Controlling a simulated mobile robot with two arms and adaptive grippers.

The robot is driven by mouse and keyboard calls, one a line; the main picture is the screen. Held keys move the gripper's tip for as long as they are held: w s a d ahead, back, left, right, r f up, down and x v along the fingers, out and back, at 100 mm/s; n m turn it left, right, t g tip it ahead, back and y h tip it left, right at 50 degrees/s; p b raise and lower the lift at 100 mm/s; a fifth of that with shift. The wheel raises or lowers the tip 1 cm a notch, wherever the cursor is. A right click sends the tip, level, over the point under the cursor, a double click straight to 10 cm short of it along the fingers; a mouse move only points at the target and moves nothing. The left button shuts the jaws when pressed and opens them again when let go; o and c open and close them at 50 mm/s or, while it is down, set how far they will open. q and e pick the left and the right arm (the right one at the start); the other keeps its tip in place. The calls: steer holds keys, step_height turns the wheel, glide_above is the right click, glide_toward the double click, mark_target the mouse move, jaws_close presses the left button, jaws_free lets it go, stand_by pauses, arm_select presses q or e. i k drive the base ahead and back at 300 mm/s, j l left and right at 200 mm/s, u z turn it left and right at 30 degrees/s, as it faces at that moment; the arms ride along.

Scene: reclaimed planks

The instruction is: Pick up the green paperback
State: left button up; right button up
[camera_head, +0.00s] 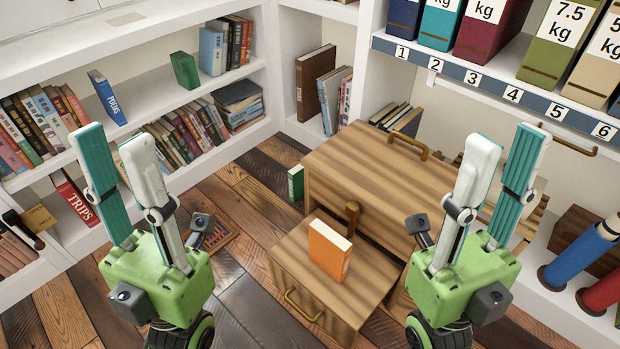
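Two green books show. A small green book (185,70) stands alone on the upper left shelf, left of a row of books. Another green book with pale page edges (296,183) stands upright on the plank floor, against the left side of the wooden cabinet. I cannot tell from the covers which is the paperback. My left gripper (112,135) is open and empty, pointing up, to the left of both books. My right gripper (507,138) is open and empty, in front of the cabinet's right side, far from both.
An orange book (329,250) stands on the pulled-out wooden drawer (364,298). A blue "POEMS" book (107,97) leans on the upper left shelf. Numbered weight boxes (491,28) line the right shelf. Blue and red rolls (577,258) lie at right.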

mark_target(296, 176)
steer(key=j+z, duration=0.2)
steer(key=z, duration=0.3)
steer(key=i+j+z, duration=0.1)
steer(key=j+z, duration=0.15)
steer(key=z, duration=0.2)
steer(key=j+z, duration=0.25)
steer(key=z, duration=0.25)
steer(key=j+z, duration=0.1)
steer(key=j, duration=0.3)
steer(key=k+j+z, duration=0.1)
steer(key=j, duration=0.35)
steer(key=k+j+z, duration=0.1)
steer(key=j, duration=0.3)
steer(key=k+j+z, duration=0.1)
steer(key=j, duration=0.3)
steer(key=i+j, duration=0.15)
steer(key=i, duration=0.15)
